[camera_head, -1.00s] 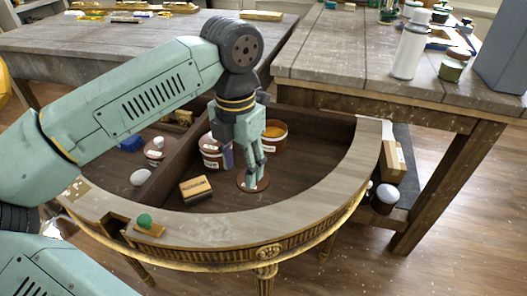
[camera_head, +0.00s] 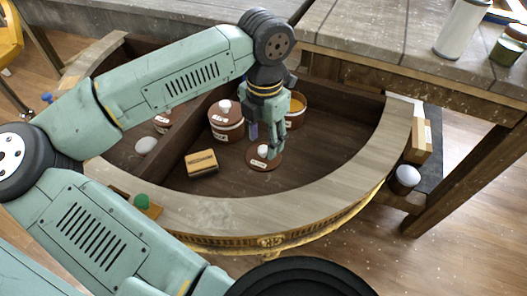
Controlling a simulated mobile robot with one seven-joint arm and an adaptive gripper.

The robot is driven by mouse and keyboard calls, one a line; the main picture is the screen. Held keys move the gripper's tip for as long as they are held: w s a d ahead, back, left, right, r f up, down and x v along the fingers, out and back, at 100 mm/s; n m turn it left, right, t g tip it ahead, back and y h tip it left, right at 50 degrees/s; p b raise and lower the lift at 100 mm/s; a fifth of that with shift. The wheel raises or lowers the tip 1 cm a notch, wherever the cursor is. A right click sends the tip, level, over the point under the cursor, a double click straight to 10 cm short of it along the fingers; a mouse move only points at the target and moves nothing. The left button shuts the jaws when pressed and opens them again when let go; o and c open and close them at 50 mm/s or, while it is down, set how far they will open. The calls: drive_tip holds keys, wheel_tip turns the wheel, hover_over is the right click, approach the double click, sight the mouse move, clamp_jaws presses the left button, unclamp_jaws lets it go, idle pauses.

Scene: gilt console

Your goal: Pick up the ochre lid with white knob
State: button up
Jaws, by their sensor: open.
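The lid (camera_head: 263,165) is a flat reddish-brown disc with a white knob and a small pale label. It lies on the dark floor of the half-round console's right compartment. My gripper (camera_head: 271,151) points down over the lid, open, with its fingers close to the white knob. The knob shows just left of a finger; I cannot tell whether they touch. The fingers hide the lid's back right part. Behind my gripper stands an open jar (camera_head: 297,110) with ochre contents.
A lidded brown jar (camera_head: 226,122) stands left of my gripper. A yellow-topped block (camera_head: 201,163) lies left of the lid. The console's curved rim (camera_head: 330,176) bounds the compartment in front and right. Compartment floor right of the lid is clear.

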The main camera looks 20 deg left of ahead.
sight(263, 149)
drive_tip(key=shift+w+a+f, duration=0.1)
drive_tip(key=shift+a+f, duration=0.05)
drive_tip(key=shift+f, duration=1.6)
clamp_jaws()
